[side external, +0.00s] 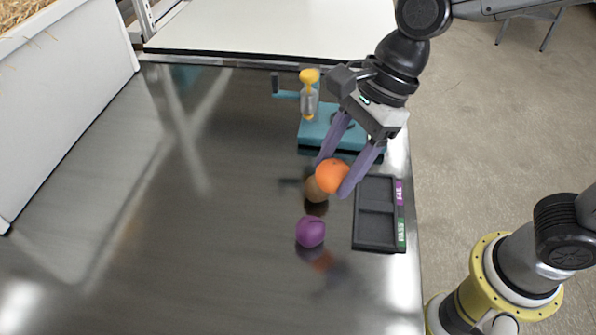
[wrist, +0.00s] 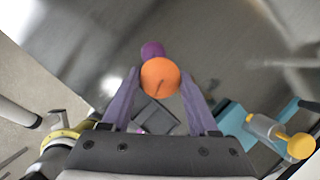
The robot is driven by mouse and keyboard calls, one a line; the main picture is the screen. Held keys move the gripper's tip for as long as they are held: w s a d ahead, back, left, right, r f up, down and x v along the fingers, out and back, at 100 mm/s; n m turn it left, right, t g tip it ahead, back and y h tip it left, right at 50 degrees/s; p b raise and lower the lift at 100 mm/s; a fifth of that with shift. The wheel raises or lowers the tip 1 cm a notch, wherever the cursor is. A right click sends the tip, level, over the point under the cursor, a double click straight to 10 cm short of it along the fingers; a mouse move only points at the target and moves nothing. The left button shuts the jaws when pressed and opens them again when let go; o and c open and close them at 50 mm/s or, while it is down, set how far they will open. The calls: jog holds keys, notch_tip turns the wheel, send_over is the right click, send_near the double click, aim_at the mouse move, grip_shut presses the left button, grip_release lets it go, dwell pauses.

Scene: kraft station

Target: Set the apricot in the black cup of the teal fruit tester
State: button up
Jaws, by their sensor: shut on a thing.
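The orange apricot (side external: 332,176) is held between the two purple fingers of my gripper (side external: 342,178), which is shut on it. It also shows between the fingertips in the wrist view (wrist: 160,75). In the side view it is raised above the metal table, in front of the fruit tester. The teal fruit tester (side external: 315,134) stands behind my gripper, with a grey plunger body and a yellow knob (side external: 309,76). Its teal base shows at the right in the wrist view (wrist: 232,118). My gripper partly covers the base, and I cannot clearly make out the black cup.
A brown fruit (side external: 315,190) sits just below and left of the apricot. A purple plum (side external: 310,231) lies nearer the front. A black compartment tray (side external: 378,248) with purple and green labels lies at the right edge. The table's left side is clear.

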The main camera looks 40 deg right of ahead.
jog(key=s+v, duration=0.1)
jog(key=v, duration=0.6)
jog(key=w+d, duration=1.6)
jog(key=w, duration=0.3)
jog(key=shift+s+f, duration=0.1)
jog(key=shift+f, duration=6.7)
jog(key=shift+f, duration=0.65)
jog(key=o, duration=1.5)
jog(key=shift+c, duration=0.2)
